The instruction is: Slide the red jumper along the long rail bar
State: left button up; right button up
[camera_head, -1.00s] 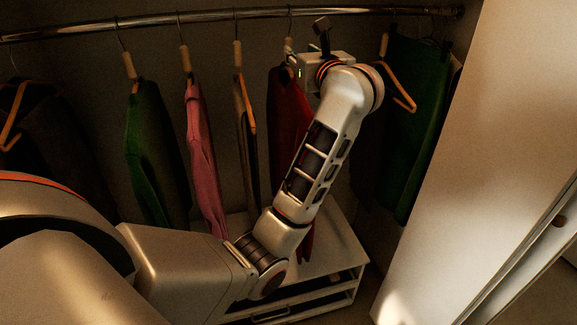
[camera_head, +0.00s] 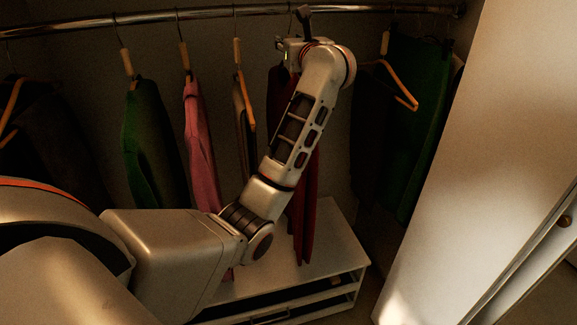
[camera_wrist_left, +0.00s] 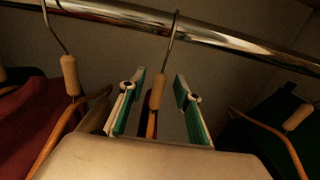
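The red jumper (camera_head: 306,215) hangs from the long rail bar (camera_head: 150,19) in the head view, partly hidden behind my left arm. My left gripper (camera_head: 292,40) is at the top of this jumper, just below the rail. In the left wrist view my left gripper (camera_wrist_left: 160,100) has its two teal-padded fingers apart. A hanger's wooden neck (camera_wrist_left: 157,92) stands between them, closer to the left finger, with its hook on the rail (camera_wrist_left: 220,38). My right gripper is in neither view.
Left of the red jumper hang a grey-brown garment (camera_head: 240,120), a pink one (camera_head: 200,150) and a green one (camera_head: 145,140). To the right are a wooden hanger (camera_head: 400,90) and a dark green garment (camera_head: 420,110). A white drawer unit (camera_head: 335,245) stands below; a pale panel (camera_head: 470,170) bounds the right.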

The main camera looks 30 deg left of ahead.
pick_arm(q)
jog(key=shift+r, duration=0.1)
grip_shut()
jog(key=w+d+b, duration=0.2)
jog(key=w+d, duration=0.6)
jog(key=w, duration=0.1)
dwell(1.3)
jog(key=shift+w, duration=0.2)
jog(key=shift+w+d+b, duration=0.9)
jog(key=shift+w+d, duration=0.8)
jog(key=shift+w, duration=0.25)
